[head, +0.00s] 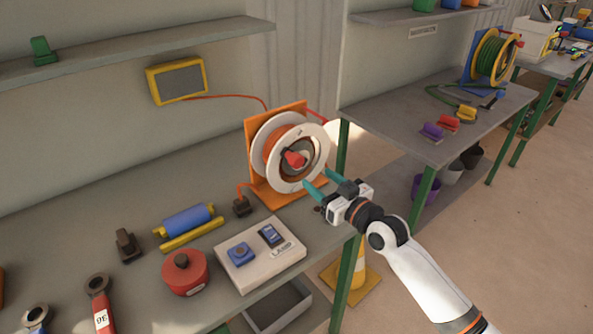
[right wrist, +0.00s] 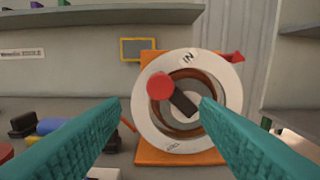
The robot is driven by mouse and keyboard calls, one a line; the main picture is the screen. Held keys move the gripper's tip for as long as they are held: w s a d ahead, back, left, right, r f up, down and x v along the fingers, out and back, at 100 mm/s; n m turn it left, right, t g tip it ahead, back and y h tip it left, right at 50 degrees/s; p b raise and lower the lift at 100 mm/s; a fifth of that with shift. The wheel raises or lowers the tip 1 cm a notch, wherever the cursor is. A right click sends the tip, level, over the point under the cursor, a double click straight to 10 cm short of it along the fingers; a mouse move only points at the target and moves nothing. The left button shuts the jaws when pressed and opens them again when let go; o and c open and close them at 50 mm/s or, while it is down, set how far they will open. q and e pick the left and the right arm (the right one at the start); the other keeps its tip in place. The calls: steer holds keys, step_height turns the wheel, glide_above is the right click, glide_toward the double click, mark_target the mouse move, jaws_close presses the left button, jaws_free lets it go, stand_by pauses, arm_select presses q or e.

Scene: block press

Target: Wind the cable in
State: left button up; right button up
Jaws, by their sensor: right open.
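A cable reel (head: 267,147) with white rims stands upright on an orange stand (head: 277,196) at the bench's right end. Orange cable is wound on it. Its crank has a red knob (head: 295,159), which also shows in the right wrist view (right wrist: 160,86) on a dark arm. The reel face (right wrist: 215,67) there carries the marking "IN". An orange cable (head: 225,97) runs from the reel to a yellow-framed panel (head: 177,80) on the wall. My right gripper (head: 313,190) is open and empty, with its teal fingers in front of the reel's lower right, apart from the knob. My left gripper is not in view.
A lamp switch box (head: 262,255), a red round container (head: 185,272), a blue roller (head: 187,221) and a dark plug (head: 241,206) are on the bench near the reel. A second bench (head: 400,120) with a green cable reel (head: 493,57) stands to the right.

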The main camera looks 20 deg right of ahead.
mark_target(299, 163)
steer(key=x, duration=0.6)
steer(key=shift+w+d+p, duration=0.1)
steer(key=shift+d+p, duration=0.05)
steer(key=shift+p, duration=0.2)
steer(key=x, duration=0.3)
steer(key=shift+a, duration=0.2)
steer(key=shift+w+a+f, duration=0.1)
steer(key=shift+w, duration=0.45)
steer(key=shift+c, duration=1.4)
jaws_close()
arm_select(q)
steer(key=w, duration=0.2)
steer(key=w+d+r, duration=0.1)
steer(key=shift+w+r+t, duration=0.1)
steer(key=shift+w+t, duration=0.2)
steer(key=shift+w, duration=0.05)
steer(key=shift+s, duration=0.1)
